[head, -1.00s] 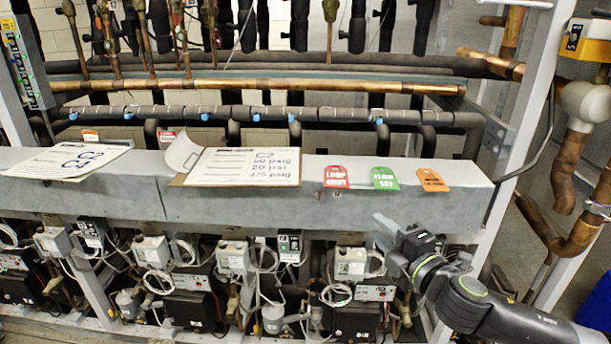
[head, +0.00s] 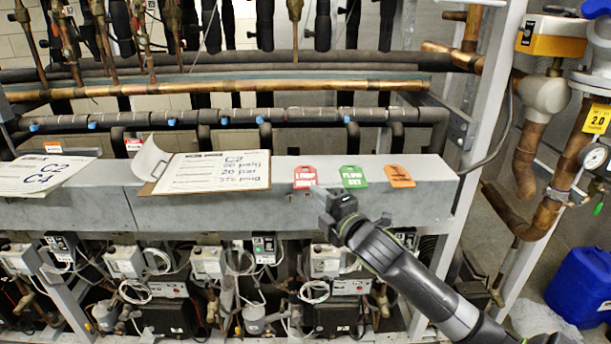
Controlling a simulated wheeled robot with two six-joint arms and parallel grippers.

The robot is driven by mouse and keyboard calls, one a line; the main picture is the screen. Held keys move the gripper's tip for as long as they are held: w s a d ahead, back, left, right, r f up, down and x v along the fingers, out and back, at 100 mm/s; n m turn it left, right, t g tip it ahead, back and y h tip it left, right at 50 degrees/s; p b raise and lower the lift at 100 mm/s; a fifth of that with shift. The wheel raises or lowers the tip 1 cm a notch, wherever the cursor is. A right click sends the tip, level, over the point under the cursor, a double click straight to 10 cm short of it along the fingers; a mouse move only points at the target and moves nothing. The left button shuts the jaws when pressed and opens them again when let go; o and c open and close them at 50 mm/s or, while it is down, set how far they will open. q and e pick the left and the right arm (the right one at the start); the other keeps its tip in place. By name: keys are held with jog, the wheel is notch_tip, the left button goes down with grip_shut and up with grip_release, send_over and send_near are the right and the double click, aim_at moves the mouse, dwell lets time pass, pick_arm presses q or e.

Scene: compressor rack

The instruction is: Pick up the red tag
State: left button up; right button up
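The red tag (head: 305,177) lies on the grey beam (head: 235,207), its lower part hanging at the front edge. It is the leftmost of three tags, beside a green tag (head: 353,177) and an orange tag (head: 399,177). My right gripper (head: 327,208) is just below and slightly right of the red tag, in front of the beam's face. Its fingers point up and left; whether they touch the tag or how far they are parted is unclear. My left gripper is out of view.
A clipboard with a handwritten sheet (head: 215,172) lies on the beam left of the red tag. Another sheet (head: 38,174) lies farther left. Copper and black pipes run behind the beam. Boxes and cables (head: 325,261) crowd below. A blue container (head: 580,287) stands at right.

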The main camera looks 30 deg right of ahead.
aim_at(306, 176)
jog(key=w+p, duration=0.2)
jog(key=w, duration=0.3)
jog(key=shift+w+a+p, duration=0.1)
jog(key=shift+w+p, duration=0.05)
jog(key=shift+p, duration=0.15)
grip_shut()
